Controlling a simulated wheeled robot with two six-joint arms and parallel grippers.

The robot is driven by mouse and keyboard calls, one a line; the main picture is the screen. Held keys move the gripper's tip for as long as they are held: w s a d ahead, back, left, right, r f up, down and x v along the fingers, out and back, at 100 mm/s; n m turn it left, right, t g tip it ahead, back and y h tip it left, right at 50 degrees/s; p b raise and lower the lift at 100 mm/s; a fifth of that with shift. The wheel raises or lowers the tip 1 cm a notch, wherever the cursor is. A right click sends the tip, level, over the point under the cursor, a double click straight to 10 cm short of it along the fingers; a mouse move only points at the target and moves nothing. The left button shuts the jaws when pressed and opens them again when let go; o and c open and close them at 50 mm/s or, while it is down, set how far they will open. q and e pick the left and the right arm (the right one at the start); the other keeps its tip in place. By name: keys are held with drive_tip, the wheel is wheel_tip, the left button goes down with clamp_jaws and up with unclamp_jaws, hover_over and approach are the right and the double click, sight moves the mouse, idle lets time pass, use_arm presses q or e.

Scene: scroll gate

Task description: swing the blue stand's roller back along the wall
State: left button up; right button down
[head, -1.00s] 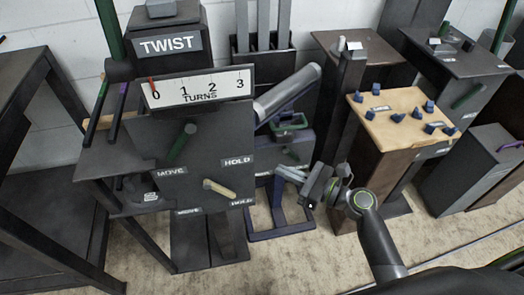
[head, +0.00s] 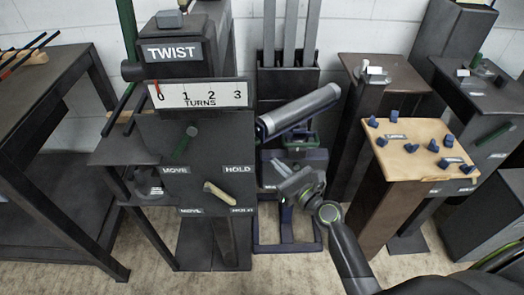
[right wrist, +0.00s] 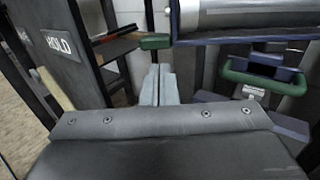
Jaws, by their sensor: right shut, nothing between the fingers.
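The blue stand (head: 287,238) is a dark blue frame on the floor, right of the TWIST box. Its roller (head: 300,110) is a thick grey cylinder on a blue cradle, slanting up to the right away from the TWIST box. In the right wrist view the roller (right wrist: 255,14) crosses the top right, above the fingers. My right gripper (head: 280,168) is in front of the stand, below the roller. Its fingers (right wrist: 158,84) are shut together with nothing between them, and I see no contact with the roller. My left gripper is not in view.
The TWIST box (head: 195,150) with HOLD and MOVE labels stands close on the left. A green-trimmed part (head: 300,141) sits under the roller. A wooden-topped pedestal (head: 420,150) with blue knobs stands right of my forearm. The white wall (head: 365,25) is behind.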

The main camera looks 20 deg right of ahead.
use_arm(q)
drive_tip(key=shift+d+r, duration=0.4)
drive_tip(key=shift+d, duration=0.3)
use_arm(e)
drive_tip(key=x, duration=0.7)
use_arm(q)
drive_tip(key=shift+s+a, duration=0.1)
use_arm(e)
drive_tip(key=shift+w+a, duration=0.1)
drive_tip(key=shift+w, duration=0.05)
